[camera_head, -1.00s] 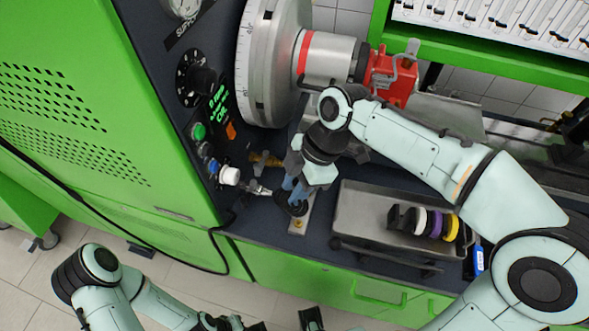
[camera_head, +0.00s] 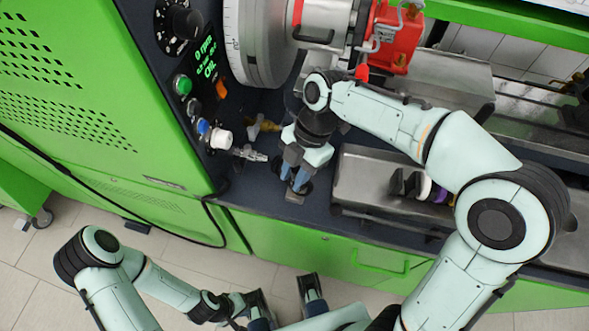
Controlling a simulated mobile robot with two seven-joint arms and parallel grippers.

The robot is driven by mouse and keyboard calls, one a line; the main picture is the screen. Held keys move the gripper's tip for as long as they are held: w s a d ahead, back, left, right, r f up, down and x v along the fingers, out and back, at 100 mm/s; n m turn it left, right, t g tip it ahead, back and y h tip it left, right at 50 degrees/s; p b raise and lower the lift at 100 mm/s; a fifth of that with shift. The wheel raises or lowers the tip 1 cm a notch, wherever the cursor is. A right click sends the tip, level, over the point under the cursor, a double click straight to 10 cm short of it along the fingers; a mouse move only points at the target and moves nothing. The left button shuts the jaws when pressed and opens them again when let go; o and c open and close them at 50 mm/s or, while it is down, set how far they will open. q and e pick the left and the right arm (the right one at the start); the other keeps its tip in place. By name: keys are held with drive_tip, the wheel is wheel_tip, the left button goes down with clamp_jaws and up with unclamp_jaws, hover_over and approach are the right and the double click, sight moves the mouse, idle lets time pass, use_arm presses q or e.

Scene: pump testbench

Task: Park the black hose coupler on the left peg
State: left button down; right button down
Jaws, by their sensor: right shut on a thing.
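My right gripper (camera_head: 294,179) points down at the bench top just right of the control panel. Its blue fingers are shut on the black hose coupler (camera_head: 308,188), of which only dark edges show beside the fingers. A small metal plate (camera_head: 295,198) shows just below the fingers. The pegs cannot be made out; the gripper covers that spot, so I cannot tell whether the coupler touches one. My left gripper (camera_head: 285,298) is open and empty at the bottom, over the floor in front of the bench.
A metal fitting (camera_head: 250,154) and a white knob (camera_head: 221,138) stick out from the panel left of the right gripper. A grey tray (camera_head: 365,165) with upright discs (camera_head: 424,187) lies to the right, partly behind my arm.

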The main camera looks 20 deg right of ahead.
sight(293, 172)
use_arm(q)
drive_tip(key=shift+w+f+b, duration=0.25)
drive_tip(key=shift+f+b, duration=0.25)
drive_tip(key=shift+f, duration=0.05)
use_arm(e)
drive_tip(key=shift+f, duration=0.85)
